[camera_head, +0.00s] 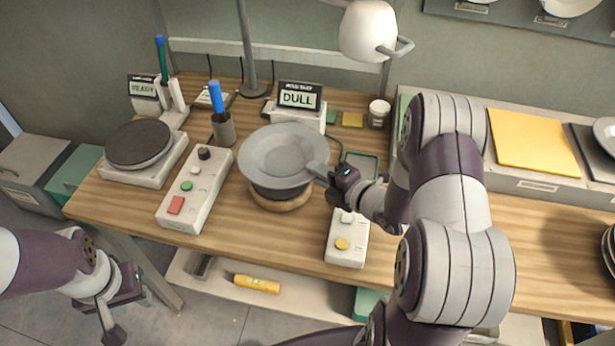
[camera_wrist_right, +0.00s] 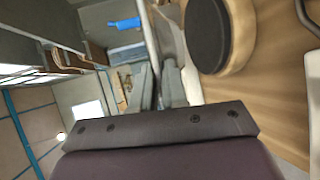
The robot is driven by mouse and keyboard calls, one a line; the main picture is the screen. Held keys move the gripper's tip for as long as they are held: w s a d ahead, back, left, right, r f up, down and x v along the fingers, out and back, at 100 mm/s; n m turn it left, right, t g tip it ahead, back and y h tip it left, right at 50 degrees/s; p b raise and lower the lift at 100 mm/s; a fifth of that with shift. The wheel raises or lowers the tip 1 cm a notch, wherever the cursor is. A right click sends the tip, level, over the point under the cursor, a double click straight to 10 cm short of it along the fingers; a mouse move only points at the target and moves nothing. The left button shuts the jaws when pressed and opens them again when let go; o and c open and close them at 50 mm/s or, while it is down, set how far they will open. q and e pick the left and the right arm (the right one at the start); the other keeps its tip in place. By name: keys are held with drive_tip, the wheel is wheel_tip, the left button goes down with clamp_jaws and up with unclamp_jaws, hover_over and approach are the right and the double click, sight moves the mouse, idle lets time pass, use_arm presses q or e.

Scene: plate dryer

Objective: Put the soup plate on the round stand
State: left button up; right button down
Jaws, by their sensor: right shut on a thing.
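The grey soup plate (camera_head: 283,150) is over the round stand, roughly level in the head view. My right gripper (camera_head: 322,173) is shut on the plate's right rim. The round stand (camera_head: 281,203) has a dark top and a wooden base, partly hidden under the plate. I cannot tell whether the plate touches it.
A dark disc on a white base (camera_head: 140,145) stands at the left. A white button box (camera_head: 195,190) is left of the stand, a smaller one (camera_head: 347,240) to its right. A sign reading DULL (camera_head: 300,97) stands behind. A lamp (camera_head: 368,32) hangs above.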

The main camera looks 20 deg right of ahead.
drive_tip(key=shift+w+a+f, duration=0.25)
drive_tip(key=shift+w+f, duration=0.15)
drive_tip(key=shift+w, duration=0.25)
drive_tip(key=shift+w+a+f, duration=0.2)
drive_tip(key=shift+w+f, duration=0.15)
drive_tip(key=shift+w, duration=0.25)
wheel_tip(320, 180, down, 4)
drive_tip(key=shift+s+r, duration=0.15)
drive_tip(key=c, duration=1.1)
unclamp_jaws()
drive_tip(key=shift+c, duration=0.2)
use_arm(q)
drive_tip(key=shift+w+r, duration=0.1)
drive_tip(key=shift+r, duration=0.15)
use_arm(e)
drive_tip(key=shift+s, duration=0.1)
